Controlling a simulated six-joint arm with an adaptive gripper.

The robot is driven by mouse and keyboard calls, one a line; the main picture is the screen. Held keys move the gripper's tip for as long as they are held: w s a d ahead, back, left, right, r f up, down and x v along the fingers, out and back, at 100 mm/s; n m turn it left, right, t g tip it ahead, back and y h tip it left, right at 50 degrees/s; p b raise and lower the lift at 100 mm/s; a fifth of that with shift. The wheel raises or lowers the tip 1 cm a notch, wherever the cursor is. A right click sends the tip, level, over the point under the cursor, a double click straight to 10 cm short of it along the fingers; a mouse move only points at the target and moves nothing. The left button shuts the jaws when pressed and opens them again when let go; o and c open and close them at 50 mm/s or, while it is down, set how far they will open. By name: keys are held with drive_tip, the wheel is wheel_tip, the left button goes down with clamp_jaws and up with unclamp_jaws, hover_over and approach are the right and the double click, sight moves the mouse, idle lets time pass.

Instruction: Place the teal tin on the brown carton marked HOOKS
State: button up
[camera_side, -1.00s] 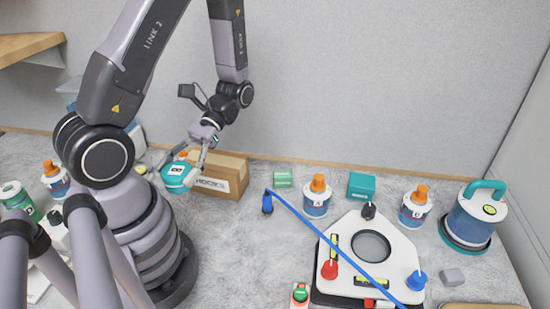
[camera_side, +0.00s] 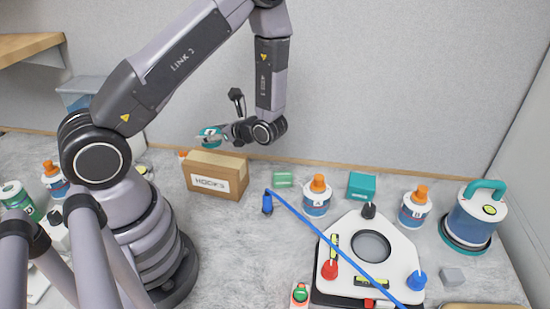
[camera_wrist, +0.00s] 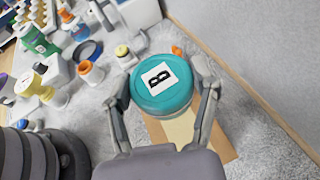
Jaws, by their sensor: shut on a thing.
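The teal tin (camera_side: 209,135) is held in the air just above and behind the top of the brown carton marked HOOKS (camera_side: 217,181). In the wrist view the tin (camera_wrist: 163,104) shows its lid with a white label bearing a black B. My gripper (camera_wrist: 163,92) is shut on the tin, one finger on each side. In the side view my gripper (camera_side: 212,137) reaches in from the right. The carton (camera_wrist: 182,130) shows partly beneath the tin in the wrist view. It stands on the bench, its label facing the side camera. I cannot tell the exact gap between tin and carton.
A small green box (camera_side: 283,179), a white bottle with orange cap (camera_side: 317,197) and a teal box (camera_side: 361,186) stand right of the carton. A blue cable (camera_side: 325,238) crosses a white levelling plate (camera_side: 345,280). The wall is close behind the carton.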

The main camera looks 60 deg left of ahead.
sight(215, 160)
drive_tip(key=shift+f, duration=2.55)
drive_tip(key=shift+f, duration=0.15)
drive_tip(key=o, duration=1.2)
drive_tip(key=shift+c, duration=0.2)
